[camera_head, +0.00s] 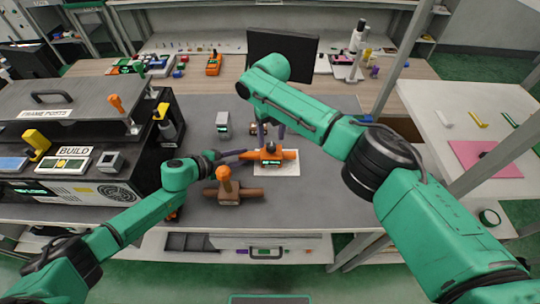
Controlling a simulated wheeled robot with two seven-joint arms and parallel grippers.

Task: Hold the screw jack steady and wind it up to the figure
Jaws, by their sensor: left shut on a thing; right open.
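The orange device I take for the screw jack (289,155) lies on a white sheet (291,169) on the grey worktop. A small green display shows on its front; its figure is too small to read. My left gripper (244,155) reaches in from the left and is shut at the device's left end. My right gripper (268,131) comes down from above, open, over the top of the device. Its fingers partly hide the top, and I cannot tell whether they touch it.
A brown fixture with an orange knob (225,180) stands just in front of the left gripper. A small grey unit (223,121) stands behind. A dark monitor (283,52) stands at the back. The worktop's front right is clear.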

